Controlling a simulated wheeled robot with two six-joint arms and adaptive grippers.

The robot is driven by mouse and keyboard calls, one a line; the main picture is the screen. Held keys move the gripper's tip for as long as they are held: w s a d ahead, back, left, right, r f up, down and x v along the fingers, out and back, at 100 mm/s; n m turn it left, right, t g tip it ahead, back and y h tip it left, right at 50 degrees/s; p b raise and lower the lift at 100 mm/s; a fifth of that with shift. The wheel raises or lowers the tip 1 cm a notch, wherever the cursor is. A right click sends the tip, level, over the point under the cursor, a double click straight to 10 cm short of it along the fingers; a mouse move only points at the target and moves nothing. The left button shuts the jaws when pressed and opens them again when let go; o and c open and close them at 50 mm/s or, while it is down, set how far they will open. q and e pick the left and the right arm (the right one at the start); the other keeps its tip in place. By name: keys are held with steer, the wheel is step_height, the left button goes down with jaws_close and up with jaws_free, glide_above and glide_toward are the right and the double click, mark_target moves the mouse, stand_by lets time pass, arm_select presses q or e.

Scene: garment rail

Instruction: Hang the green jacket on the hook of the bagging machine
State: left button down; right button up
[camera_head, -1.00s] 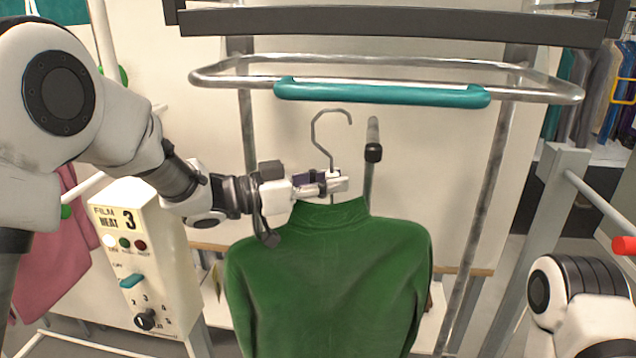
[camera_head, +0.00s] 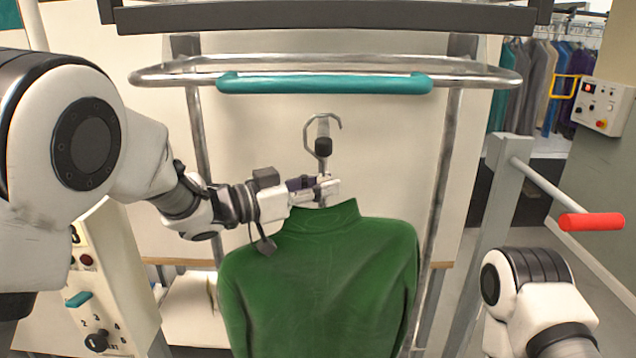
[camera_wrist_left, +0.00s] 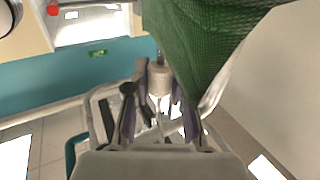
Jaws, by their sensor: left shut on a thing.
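The green jacket (camera_head: 320,275) hangs on a hanger in front of the machine frame. The hanger's metal hook (camera_head: 309,130) rises above the collar. My left gripper (camera_head: 326,190) is shut on the hanger's neck, just above the collar; the white neck (camera_wrist_left: 160,80) shows between the fingers in the left wrist view. The machine's hook (camera_head: 323,147), a rod with a black tip, lines up with the hanger hook's opening in the head view. Whether they touch, and which is nearer, I cannot tell. The jacket (camera_wrist_left: 200,45) also fills the upper wrist view. My right gripper is out of view.
A teal-gripped metal bar (camera_head: 325,83) crosses above the hanger hook, with a dark beam (camera_head: 325,18) higher up. A control box (camera_head: 110,280) stands at left. A red-ended lever (camera_head: 590,222) juts out at right. Other garments hang at back right.

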arm_select(q)
steer(key=shift+f, duration=0.3)
